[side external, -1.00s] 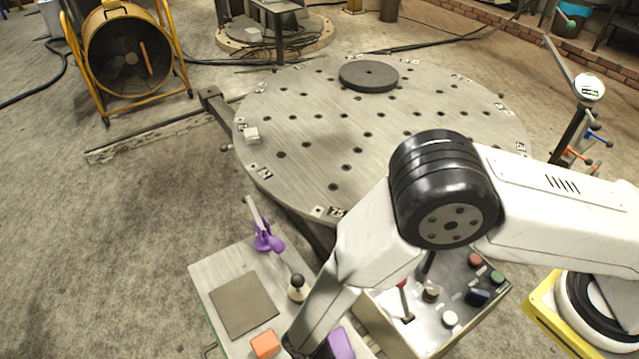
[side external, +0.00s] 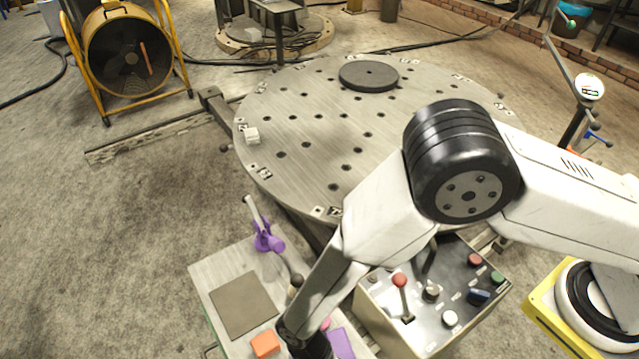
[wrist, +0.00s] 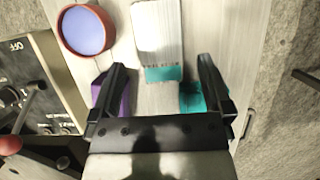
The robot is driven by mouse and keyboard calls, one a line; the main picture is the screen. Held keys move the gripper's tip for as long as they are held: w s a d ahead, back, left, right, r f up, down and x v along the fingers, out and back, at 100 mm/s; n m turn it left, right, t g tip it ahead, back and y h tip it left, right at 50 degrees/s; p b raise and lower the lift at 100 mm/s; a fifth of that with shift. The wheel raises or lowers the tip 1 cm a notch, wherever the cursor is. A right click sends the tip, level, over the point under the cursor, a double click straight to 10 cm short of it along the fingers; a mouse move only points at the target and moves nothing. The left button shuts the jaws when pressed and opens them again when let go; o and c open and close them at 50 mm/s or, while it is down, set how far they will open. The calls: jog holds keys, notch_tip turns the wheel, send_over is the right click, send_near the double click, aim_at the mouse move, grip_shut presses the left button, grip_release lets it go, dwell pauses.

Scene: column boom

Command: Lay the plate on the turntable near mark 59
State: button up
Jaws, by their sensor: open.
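My gripper (wrist: 160,66) is open in the wrist view, with its fingers apart over the bench. A pale, finely lined flat piece with a teal end band (wrist: 158,35) lies just ahead, between the lines of the fingers; it may be the plate. It does not appear gripped. A purple block (wrist: 112,98) is by the left finger and a teal block (wrist: 192,97) by the right. In the side view my gripper is at the bottom edge, its fingertips out of sight. The round grey turntable (side external: 310,130) has small marker labels around its rim, too small to read surely.
A dark disc (side external: 368,75) and a small pale block (side external: 252,135) sit on the turntable. The bench holds a brown square pad (side external: 243,305), an orange block (side external: 265,344) and a purple clamp (side external: 266,238). A control box (side external: 440,290) stands beside it. The turntable's middle is clear.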

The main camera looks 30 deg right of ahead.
jog(key=v, duration=0.8)
jog(key=shift+w+r, duration=0.2)
jog(key=shift+r, duration=0.15)
jog(key=w+d+r+t, duration=0.1)
jog(key=w+d+r, duration=0.2)
jog(key=d, duration=0.3)
jog(key=w+d+r+t+y, duration=0.1)
jog(key=w+d+r, duration=0.2)
jog(key=d, duration=0.3)
jog(key=w+d+r+t, duration=0.2)
jog(key=w+d+r, duration=0.2)
jog(key=d, duration=0.2)
jog(key=s+d+r+t, duration=0.1)
jog(key=d+r, duration=0.1)
jog(key=d, duration=0.6)
jog(key=s+d+r+t+h, duration=0.1)
jog(key=s+d+r+t, duration=0.1)
jog(key=d, duration=0.7)
jog(key=shift+s+r, duration=0.35)
jog(key=shift+r, duration=0.3)
